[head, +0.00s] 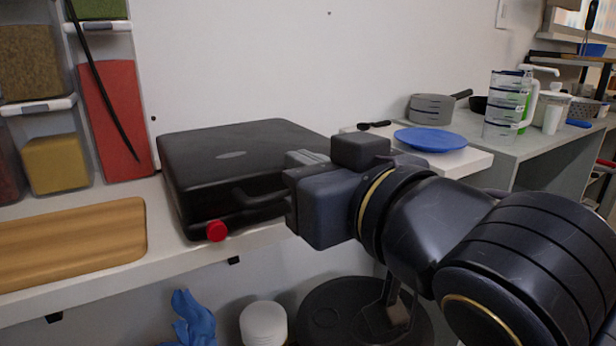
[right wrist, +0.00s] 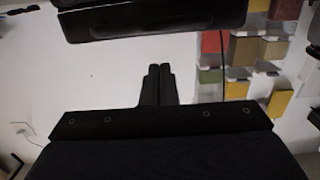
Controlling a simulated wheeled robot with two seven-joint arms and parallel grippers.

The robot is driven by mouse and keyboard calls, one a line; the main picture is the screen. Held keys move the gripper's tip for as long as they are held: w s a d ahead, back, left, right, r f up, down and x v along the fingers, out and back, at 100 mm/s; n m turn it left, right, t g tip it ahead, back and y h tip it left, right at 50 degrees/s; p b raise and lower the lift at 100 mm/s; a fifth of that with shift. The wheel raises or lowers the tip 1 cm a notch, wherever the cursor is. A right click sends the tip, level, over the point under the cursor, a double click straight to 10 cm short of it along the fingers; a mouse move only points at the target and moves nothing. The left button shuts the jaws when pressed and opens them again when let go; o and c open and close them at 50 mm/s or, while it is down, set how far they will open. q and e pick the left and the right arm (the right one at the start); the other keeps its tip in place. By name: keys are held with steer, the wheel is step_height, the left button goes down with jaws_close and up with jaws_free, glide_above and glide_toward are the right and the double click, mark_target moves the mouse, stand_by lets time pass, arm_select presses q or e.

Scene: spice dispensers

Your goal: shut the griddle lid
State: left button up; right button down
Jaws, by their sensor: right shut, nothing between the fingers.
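The griddle (head: 235,165) is a black box on the white counter, with a red knob (head: 216,231) at its front left corner. Its lid (head: 240,142) lies down over the base and looks closed; I cannot make out any gap. A dark handle (head: 258,199) sticks out at the front. My right gripper (head: 306,158) is at the griddle's right front, beside the handle, its fingers partly hidden in the head view. In the right wrist view its two fingers (right wrist: 157,86) are together and empty, with the dark griddle (right wrist: 150,20) beyond them. My left gripper is not in view.
A wooden board (head: 70,240) lies left of the griddle, below the spice dispensers (head: 115,120). A blue plate (head: 430,139) is on the counter at right. A blue glove (head: 192,318) and a white container (head: 263,322) are below the counter edge.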

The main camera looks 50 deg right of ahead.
steer(key=s+a+f+p, duration=0.1)
steer(key=s+f, duration=0.3)
steer(key=s, duration=0.4)
steer(key=shift+s+a, duration=0.15)
steer(key=shift+a, duration=0.6)
